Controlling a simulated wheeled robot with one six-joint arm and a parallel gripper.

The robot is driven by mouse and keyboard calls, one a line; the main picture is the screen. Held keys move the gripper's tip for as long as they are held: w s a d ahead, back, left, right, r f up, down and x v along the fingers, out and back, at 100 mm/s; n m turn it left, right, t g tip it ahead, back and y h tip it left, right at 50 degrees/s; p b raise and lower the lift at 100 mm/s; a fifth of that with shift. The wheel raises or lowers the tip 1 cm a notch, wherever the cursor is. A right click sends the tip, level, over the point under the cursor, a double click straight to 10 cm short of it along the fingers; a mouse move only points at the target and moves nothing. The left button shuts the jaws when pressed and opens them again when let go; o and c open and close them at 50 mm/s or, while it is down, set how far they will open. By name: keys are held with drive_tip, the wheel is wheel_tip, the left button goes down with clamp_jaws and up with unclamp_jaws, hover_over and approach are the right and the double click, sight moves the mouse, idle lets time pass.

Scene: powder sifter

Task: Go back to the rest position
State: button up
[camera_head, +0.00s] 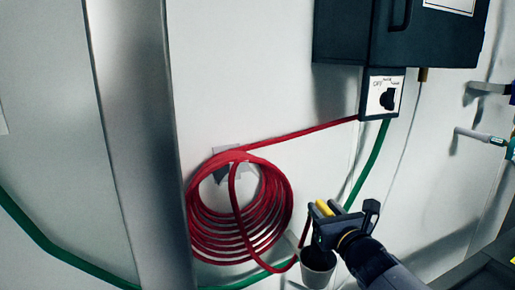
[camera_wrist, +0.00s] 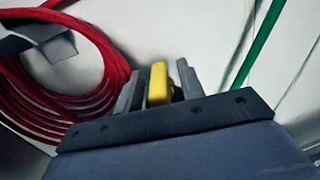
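My gripper (camera_head: 325,212) is in front of the white wall at the lower right of the head view. The wrist view shows its two grey fingers (camera_wrist: 158,88) on either side of a yellow piece (camera_wrist: 158,82). The yellow piece also shows at the gripper's tip in the head view (camera_head: 324,208). Slim gaps seem to show beside it, so I cannot tell whether the fingers grip it. A red hose (camera_head: 285,215) hangs coiled on the wall, and its loose end rises beside the gripper. Its join to the yellow piece is unclear.
A dark grey cup (camera_head: 318,268) is just below my gripper. A dark box (camera_head: 425,35) hangs above, with a switch panel (camera_head: 384,94) under it. A green hose (camera_head: 372,160) runs down the wall behind. Tools (camera_head: 485,135) stick out at the right edge. A grey post (camera_head: 135,150) stands at left.

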drive_tip(key=v, duration=0.8)
drive_tip(key=p+x, duration=0.1)
drive_tip(key=x, duration=0.9)
drive_tip(key=shift+w+r, duration=0.1)
drive_tip(key=shift+r, duration=0.05)
drive_tip(key=shift+r+n+y+p, duration=0.1)
drive_tip(key=shift+n+y+p, duration=0.4)
drive_tip(key=shift+p, duration=0.5)
drive_tip(key=n+y+p, duration=0.1)
drive_tip(key=p, duration=0.1)
drive_tip(key=g+y+p, duration=0.1)
drive_tip(key=y+p, duration=0.1)
drive_tip(key=shift+a+n+g, duration=0.15)
drive_tip(key=shift+n+g, duration=0.15)
drive_tip(key=shift+n, duration=0.1)
drive_tip(key=shift+s+a+n+g+y+p, duration=0.15)
drive_tip(key=shift+s+n+g+y+p, duration=0.1)
drive_tip(key=shift+n+g+y+p, duration=0.75)
drive_tip(key=shift+f+y, duration=0.3)
drive_tip(key=shift+a+r, duration=0.1)
